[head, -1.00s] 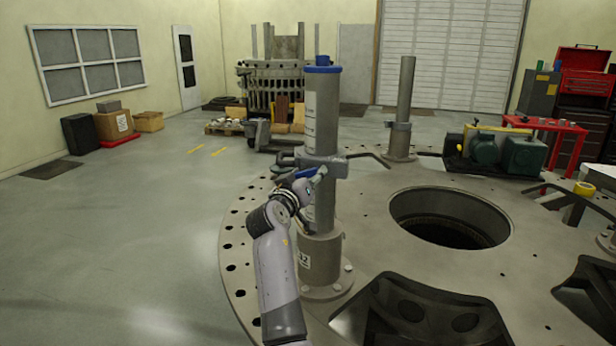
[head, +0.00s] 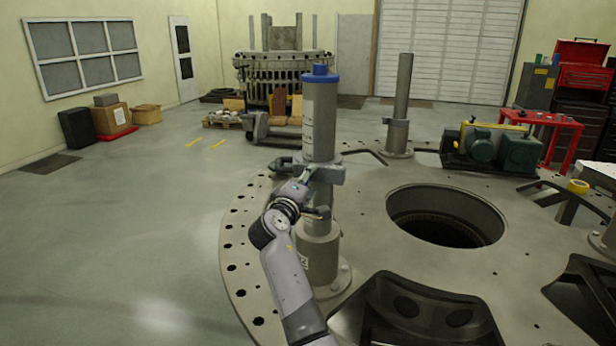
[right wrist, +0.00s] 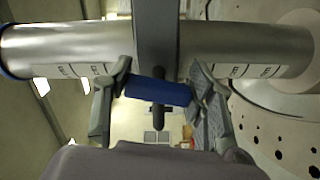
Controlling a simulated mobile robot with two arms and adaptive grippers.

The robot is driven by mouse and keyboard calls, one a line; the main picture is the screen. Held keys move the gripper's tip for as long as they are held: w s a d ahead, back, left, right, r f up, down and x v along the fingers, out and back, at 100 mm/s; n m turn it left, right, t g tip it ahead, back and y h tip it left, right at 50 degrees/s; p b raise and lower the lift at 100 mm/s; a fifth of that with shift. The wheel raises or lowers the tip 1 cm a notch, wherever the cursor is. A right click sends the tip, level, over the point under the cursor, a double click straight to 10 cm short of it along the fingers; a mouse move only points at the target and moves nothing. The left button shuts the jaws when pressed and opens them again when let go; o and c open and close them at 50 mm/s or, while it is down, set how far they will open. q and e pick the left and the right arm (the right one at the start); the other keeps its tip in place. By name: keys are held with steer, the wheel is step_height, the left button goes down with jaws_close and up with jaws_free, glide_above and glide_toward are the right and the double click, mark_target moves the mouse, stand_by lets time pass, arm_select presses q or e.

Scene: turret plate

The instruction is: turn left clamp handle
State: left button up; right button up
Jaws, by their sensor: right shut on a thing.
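The near grey post (head: 321,120) with a blue cap stands upright on the turret plate (head: 365,225). A grey clamp (head: 327,173) wraps around it at mid height. In the right wrist view the post (right wrist: 60,50) runs across the top, with the dark clamp (right wrist: 157,35) over it. The blue clamp handle (right wrist: 158,92) lies crosswise between the fingers of my right gripper (right wrist: 160,86), which is shut on it. My left gripper is out of view.
A large round opening (head: 446,216) lies in the plate right of the post. A second post (head: 402,90) with its own clamp stands farther back. A green pump (head: 482,146) and a red table (head: 535,122) are at the right.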

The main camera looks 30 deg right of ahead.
steer(key=shift+a+r+n+p, duration=0.15)
steer(key=shift+n+p, duration=0.55)
steer(key=shift+n, duration=0.6)
steer(key=shift+c, duration=0.2)
steer(key=o, duration=1.2)
steer(key=shift+w, duration=0.1)
steer(key=v, duration=1.2)
